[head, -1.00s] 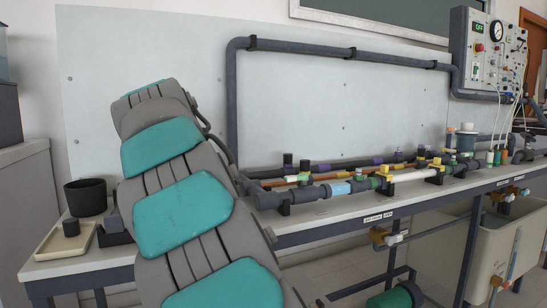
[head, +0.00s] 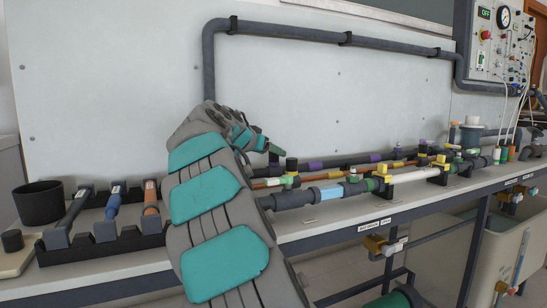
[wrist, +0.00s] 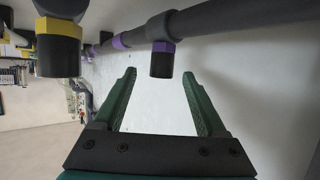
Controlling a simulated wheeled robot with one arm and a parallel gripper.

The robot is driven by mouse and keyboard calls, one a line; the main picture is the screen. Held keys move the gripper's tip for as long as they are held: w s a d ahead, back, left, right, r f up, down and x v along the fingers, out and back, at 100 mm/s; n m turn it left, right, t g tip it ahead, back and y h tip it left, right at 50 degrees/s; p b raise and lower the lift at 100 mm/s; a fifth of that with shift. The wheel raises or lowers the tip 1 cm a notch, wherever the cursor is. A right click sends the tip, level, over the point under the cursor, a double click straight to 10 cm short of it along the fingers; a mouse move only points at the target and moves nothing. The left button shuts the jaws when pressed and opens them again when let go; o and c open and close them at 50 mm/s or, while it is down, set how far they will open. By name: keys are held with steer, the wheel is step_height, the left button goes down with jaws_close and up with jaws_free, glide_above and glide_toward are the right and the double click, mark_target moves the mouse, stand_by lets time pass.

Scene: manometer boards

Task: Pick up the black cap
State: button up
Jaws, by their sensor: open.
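In the wrist view, a black cap (wrist: 162,62) with a purple ring hangs from a dark pipe in this picture, just beyond and between my fingertips. A larger black cap (wrist: 58,55) with a yellow ring is at the upper left, outside the fingers. My gripper (wrist: 158,88) has green fingers spread apart, with nothing between them. In the head view, my gripper (head: 268,147) reaches behind the front pipes, close to the upright black caps (head: 291,164). My arm hides part of the pipework. I cannot tell which cap there matches the wrist view.
A pipe line (head: 325,194) with valves runs along the bench. At left are a rack (head: 105,241) of pipe pieces, a black pot (head: 39,202) and a small black cylinder (head: 12,240). The white back panel (head: 110,90) rises close behind. A control box (head: 492,40) is at upper right.

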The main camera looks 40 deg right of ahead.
steer(key=x, duration=0.3)
steer(key=shift+w+d+f, duration=0.1)
steer(key=shift+w+d, duration=0.05)
steer(key=shift+d, duration=0.05)
jaws_close()
stand_by(0.4)
